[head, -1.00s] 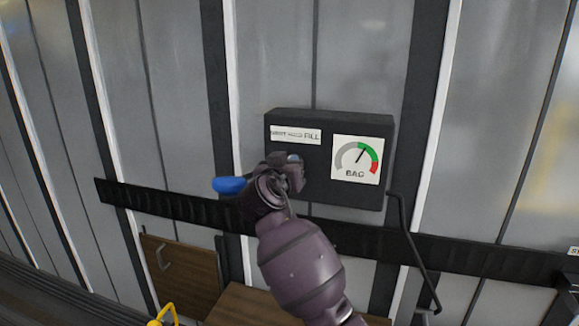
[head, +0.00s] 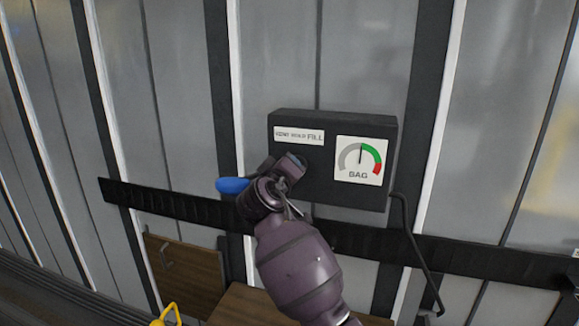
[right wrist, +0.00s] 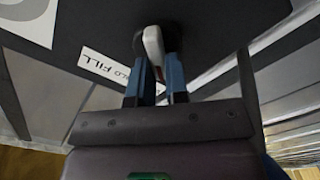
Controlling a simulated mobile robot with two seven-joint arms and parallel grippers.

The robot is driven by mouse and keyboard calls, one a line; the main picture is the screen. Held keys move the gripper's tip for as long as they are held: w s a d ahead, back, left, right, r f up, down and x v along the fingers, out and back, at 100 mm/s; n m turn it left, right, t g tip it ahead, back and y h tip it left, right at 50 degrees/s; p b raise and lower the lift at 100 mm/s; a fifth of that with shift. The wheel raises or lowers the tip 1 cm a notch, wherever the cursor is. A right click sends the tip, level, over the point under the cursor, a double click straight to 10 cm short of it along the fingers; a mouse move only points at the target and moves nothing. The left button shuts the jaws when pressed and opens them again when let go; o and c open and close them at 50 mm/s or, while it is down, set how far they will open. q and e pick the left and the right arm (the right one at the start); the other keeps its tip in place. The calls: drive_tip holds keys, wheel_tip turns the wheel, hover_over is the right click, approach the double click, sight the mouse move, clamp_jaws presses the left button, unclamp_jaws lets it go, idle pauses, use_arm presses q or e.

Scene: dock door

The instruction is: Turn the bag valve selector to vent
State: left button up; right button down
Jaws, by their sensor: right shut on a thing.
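The valve box (head: 330,193) is a dark box on the door wall. Its white label (head: 299,135) lists positions, with FILL at the right end; the label also shows in the right wrist view (right wrist: 105,73). The selector (right wrist: 153,45) is a pale lever with a red mark on a dark hub. My right gripper (right wrist: 153,82) is shut on it, one blue finger on each side. In the head view the right gripper (head: 292,165) hides the selector below the label, so I cannot tell which position it points to. My left gripper is not in view.
A BAG gauge (head: 360,161) with grey, green and red bands is on the box's right side; its needle stands about upright. A dark rail (head: 160,202) runs below the box. A bent dark bar (head: 415,250) hangs at the right. A wooden panel (head: 185,275) is lower left.

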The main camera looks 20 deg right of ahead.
idle(0.6)
drive_tip(key=c, duration=1.1)
unclamp_jaws()
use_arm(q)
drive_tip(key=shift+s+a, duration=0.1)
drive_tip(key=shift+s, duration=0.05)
